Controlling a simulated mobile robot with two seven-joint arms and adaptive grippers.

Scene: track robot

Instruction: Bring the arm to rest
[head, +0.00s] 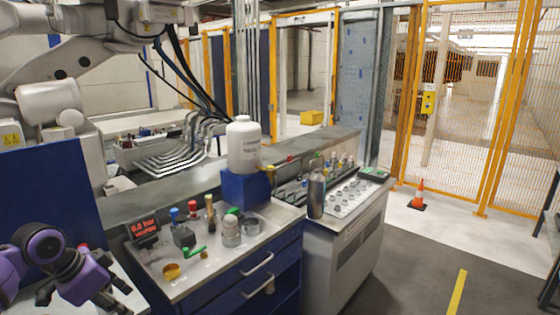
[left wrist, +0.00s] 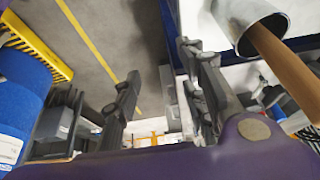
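My left arm (head: 72,268), purple with dark joints, is folded in at the lower left corner of the head view, in front of a dark blue panel. My left gripper (left wrist: 160,62) shows in the left wrist view with its two dark fingers spread apart. Nothing is between the fingers. My right arm and gripper are in neither view.
A blue-fronted workbench (head: 218,262) with valves, a red-lit pressure display (head: 144,227) and a white bottle (head: 244,145) stands near the arm. A grey control console (head: 345,235) stands to its right. An orange cone (head: 418,195) is on open floor before the yellow-framed fence.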

